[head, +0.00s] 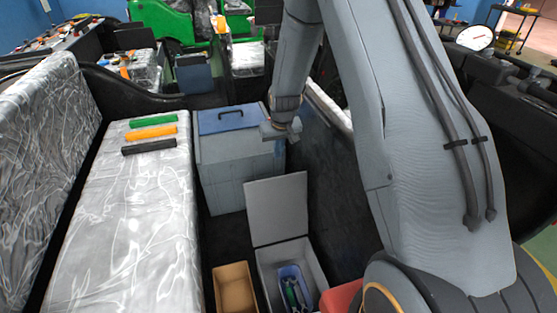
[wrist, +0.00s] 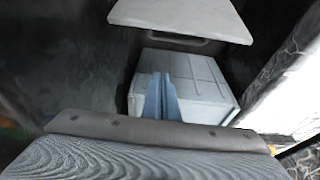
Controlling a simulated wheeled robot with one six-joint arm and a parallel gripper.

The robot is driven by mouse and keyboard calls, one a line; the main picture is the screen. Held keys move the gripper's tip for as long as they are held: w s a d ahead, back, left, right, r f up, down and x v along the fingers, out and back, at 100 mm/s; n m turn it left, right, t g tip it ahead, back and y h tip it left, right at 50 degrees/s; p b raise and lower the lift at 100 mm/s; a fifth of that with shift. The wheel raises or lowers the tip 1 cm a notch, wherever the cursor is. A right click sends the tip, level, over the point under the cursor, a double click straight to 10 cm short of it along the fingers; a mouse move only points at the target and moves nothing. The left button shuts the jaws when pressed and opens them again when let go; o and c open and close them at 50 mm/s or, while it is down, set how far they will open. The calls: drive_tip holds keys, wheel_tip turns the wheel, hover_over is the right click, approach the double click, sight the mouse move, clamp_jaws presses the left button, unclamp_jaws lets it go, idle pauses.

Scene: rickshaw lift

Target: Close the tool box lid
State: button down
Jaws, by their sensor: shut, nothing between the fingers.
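In the head view a grey tool box (head: 265,275) stands on the dark floor with its lid (head: 277,207) open and raised at the back. A blue bin (head: 292,285) with tools lies inside. My gripper (head: 280,130) is beyond the lid and apart from it, by the right side of a larger box. In the wrist view my gripper's blue fingers (wrist: 162,88) are together and empty. They overlap a pale ribbed box surface (wrist: 205,85), with a flat grey panel (wrist: 180,15) above and a handle below the panel. I cannot tell whether the fingers touch anything.
The larger box with a blue top (head: 228,120) and black handle stands behind the lid. A wrapped seat (head: 145,245) with three coloured bars lies left. An orange-brown bin (head: 235,288) and red object (head: 341,297) flank the tool box. A dark wall (head: 330,170) rises on the right.

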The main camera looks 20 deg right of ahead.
wheel_tip(320, 180, down, 9)
drive_tip(key=s+p, duration=0.1)
drive_tip(key=p, duration=0.3)
drive_tip(key=shift+s+r, duration=0.2)
drive_tip(key=shift+s, duration=0.1)
drive_tip(key=shift+d, duration=0.1)
